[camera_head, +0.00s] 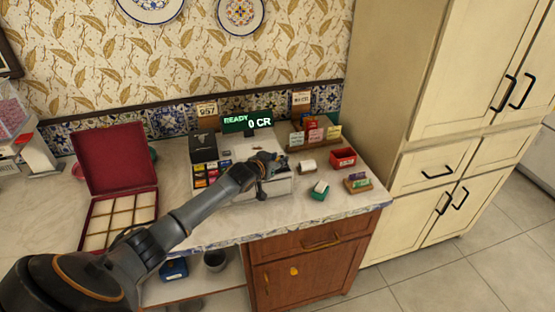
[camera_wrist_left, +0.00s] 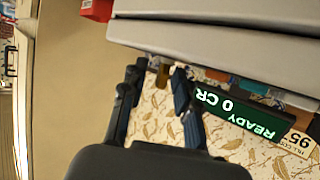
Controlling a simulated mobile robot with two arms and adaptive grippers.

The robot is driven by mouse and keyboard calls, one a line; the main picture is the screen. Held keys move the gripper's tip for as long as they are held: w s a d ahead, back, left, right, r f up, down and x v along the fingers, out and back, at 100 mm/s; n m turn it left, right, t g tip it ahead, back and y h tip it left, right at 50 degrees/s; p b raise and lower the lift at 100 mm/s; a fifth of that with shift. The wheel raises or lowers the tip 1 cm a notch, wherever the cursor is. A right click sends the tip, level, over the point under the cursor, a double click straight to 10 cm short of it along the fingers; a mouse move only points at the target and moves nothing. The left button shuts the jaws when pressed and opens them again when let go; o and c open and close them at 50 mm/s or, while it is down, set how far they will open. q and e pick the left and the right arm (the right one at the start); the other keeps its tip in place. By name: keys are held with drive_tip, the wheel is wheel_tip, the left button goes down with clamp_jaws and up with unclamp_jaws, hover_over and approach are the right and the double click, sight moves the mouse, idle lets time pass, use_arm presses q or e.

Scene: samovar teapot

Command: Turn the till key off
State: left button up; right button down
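The till (camera_head: 240,188) stands on the counter, a pale box with coloured keys at its left and a lit display (camera_head: 248,122) reading "READY 0 CR". My left gripper (camera_head: 268,160) is over the right part of the till and covers some of it. In the left wrist view the gripper's two fingers (camera_wrist_left: 160,72) are apart with nothing seen between them. The till's grey body (camera_wrist_left: 225,42) is close to the fingertips there, and the display (camera_wrist_left: 238,113) appears upside down. I cannot make out the till key in either view. My right gripper is not in view.
An open red box (camera_head: 117,157) with empty compartments stands left of the till. The cream cabinet (camera_head: 395,90) bounds the counter's right side.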

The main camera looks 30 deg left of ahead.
use_arm(q)
drive_tip(key=c, duration=0.6)
clamp_jaws()
